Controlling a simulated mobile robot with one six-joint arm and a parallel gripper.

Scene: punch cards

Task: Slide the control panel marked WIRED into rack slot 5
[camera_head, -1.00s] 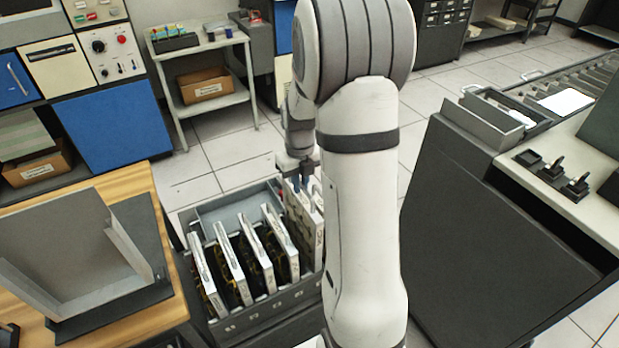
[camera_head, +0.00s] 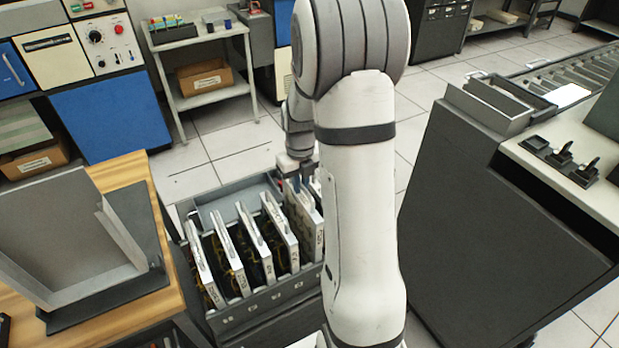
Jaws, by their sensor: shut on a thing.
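The dark rack (camera_head: 262,303) stands low at the centre-left, with several pale-edged panels (camera_head: 232,258) upright in a row in it. My gripper (camera_head: 293,186) is at the rack's right end, partly hidden by my arm. The lettering on the panels is too small to read, so I cannot confirm which is marked WIRED. The slot numbers are not legible.
A wooden table (camera_head: 163,242) with a grey open holder (camera_head: 75,240) is at left. A dark cabinet (camera_head: 490,205) with a console top stands close on the right. A small shelf cart (camera_head: 207,98) is behind, with open tiled floor between.

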